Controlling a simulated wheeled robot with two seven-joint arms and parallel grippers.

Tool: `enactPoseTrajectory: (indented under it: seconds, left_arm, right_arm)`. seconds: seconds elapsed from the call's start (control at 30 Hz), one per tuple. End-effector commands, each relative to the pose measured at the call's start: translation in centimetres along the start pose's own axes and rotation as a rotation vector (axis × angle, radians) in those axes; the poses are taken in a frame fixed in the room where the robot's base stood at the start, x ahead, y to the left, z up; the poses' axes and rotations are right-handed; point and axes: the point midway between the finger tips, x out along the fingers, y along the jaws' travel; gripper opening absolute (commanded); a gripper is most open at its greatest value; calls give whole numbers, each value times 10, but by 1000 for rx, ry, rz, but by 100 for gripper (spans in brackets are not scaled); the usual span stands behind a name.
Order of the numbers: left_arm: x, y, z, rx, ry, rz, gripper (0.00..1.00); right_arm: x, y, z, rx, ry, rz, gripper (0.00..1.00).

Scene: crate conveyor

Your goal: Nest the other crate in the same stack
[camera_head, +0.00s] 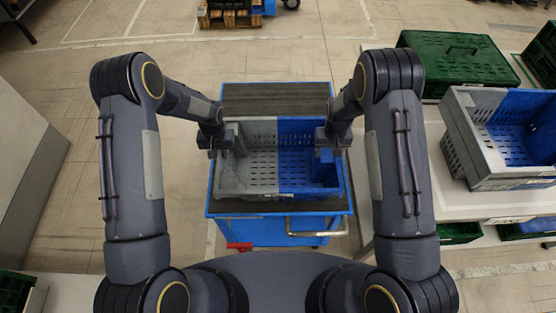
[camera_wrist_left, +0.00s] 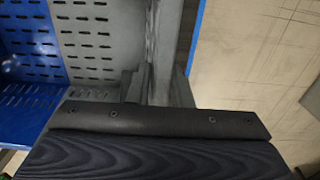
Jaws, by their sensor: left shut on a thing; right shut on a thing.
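A half grey, half blue crate (camera_head: 247,178) is between my two arms at the blue cart; its slotted inside also shows in the left wrist view (camera_wrist_left: 95,45). My left gripper (camera_head: 229,140) is shut on its grey left wall, and my right gripper (camera_head: 326,140) is shut on its blue right wall. The crate looks level; I cannot tell whether it rests on the cart or hangs just above it. Another grey and blue crate (camera_head: 480,150) stands on the right-hand table. Whether a crate is nested under either one is unclear.
The blue cart (camera_head: 268,233) has a dark ribbed top (camera_head: 275,95), bare behind the crate, and a metal handle at its front. A green lidded crate (camera_head: 458,62) sits behind the right crate. Open floor lies left of the cart.

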Motion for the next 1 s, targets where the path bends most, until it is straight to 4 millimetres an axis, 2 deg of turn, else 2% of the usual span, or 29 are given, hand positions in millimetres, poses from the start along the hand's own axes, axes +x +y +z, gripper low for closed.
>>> enactPoseTrajectory:
  seconds: [0.33,0.8,1.0]
  left_arm:
    - [-5,0,0,1,1,0,0]
    - [-50,0,0,1,1,-1,0]
    - [-51,0,0,1,1,-1,0]
  right_arm:
    - [-5,0,0,-1,1,1,12]
    - [-50,0,0,-1,1,1,12]
    - [-51,0,0,-1,1,1,12]
